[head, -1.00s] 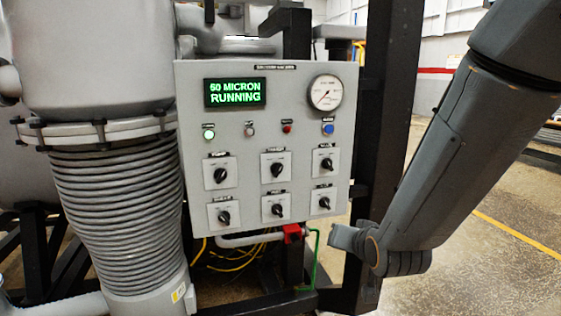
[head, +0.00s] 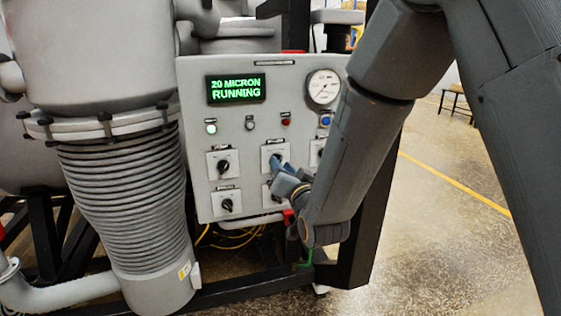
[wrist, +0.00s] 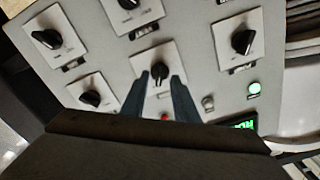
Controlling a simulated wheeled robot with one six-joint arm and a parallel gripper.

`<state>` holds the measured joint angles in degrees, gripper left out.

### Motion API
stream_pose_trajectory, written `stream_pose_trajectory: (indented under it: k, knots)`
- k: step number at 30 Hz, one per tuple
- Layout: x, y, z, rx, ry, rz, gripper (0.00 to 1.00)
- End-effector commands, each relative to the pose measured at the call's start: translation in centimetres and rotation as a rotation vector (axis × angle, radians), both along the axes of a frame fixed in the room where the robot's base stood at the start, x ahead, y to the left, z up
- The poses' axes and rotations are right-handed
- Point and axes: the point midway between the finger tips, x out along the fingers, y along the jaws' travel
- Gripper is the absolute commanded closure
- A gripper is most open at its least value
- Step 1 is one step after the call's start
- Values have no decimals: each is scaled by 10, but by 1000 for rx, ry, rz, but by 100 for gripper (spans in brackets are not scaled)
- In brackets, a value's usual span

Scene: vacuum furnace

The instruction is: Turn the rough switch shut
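The grey control panel (head: 240,135) carries rows of black rotary switches on white plates. Their labels are too small to read, so I cannot tell which is the rough switch. My gripper (head: 279,163) is at the top-middle switch (head: 265,150), largely covering its knob in the head view. In the wrist view, which sees the panel upside down, the fingers (wrist: 161,78) stand apart on either side of that switch's black knob (wrist: 159,70). A gap seems to show between knob and fingers; contact is unclear.
The display (head: 236,88) reads 20 MICRON RUNNING. A round gauge (head: 323,87) and small lamps and buttons sit above the switches. The top-left switch (head: 223,166) is close by. A ribbed bellows (head: 120,205) stands left of the panel; open floor lies right.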

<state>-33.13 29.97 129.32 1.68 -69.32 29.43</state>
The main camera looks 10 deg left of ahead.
Motion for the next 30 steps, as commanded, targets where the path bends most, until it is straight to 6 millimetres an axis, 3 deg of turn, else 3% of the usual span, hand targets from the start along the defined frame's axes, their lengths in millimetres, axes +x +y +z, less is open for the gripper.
stream_pose_trajectory:
  k: [6,14,19,30]
  knots:
    - [13,7,0,0,0,-1,73]
    - [14,8,0,0,0,-1,73]
    - [13,8,0,0,0,-1,100]
    - [13,8,-1,-28,-17,-1,100]
